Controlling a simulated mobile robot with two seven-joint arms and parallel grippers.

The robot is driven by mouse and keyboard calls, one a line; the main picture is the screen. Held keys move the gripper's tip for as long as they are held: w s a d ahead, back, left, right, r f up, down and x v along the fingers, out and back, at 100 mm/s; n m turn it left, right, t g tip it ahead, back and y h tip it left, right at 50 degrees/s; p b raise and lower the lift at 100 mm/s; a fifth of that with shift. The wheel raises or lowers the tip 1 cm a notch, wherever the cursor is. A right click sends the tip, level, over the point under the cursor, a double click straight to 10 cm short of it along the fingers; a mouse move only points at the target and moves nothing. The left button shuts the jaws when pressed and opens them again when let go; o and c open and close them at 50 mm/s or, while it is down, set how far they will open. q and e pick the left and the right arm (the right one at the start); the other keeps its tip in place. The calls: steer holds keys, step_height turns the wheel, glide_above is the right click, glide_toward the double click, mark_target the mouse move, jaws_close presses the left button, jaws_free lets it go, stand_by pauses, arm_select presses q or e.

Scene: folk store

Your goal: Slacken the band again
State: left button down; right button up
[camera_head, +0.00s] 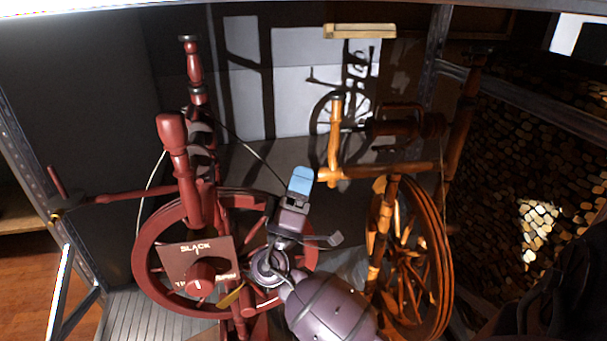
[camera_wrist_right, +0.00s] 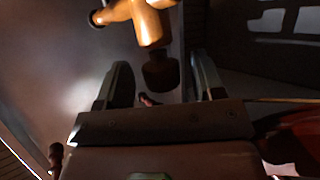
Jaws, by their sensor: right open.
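A dark red spinning wheel (camera_head: 148,262) stands at the left. On its front is a tilted brown panel (camera_head: 178,258) with a red knob (camera_head: 200,280). The panel reads "SLACK" at the top; the lower words are partly hidden by the knob. The knob has a small white mark, and I cannot tell which setting it marks. A dark thin band or cord (camera_head: 245,148) runs from the upper spindle area down to the right. My right gripper (camera_head: 298,195) is open and empty, right of the knob and apart from it. Its two fingers show in the wrist view (camera_wrist_right: 157,80). My left gripper is out of view.
An orange wooden spinning wheel (camera_head: 440,262) stands close on the right. A turned orange wooden part (camera_wrist_right: 150,22) with a dark end shows beyond the fingers in the wrist view. Metal shelf posts (camera_head: 22,150) stand at the left, and stacked logs (camera_head: 500,180) lie at the right.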

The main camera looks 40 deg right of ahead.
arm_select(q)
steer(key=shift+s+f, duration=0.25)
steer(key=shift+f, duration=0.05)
arm_select(e)
steer(key=shift+w+d+r, duration=0.2)
steer(key=shift+d+r, duration=0.15)
steer(key=shift+d, duration=0.05)
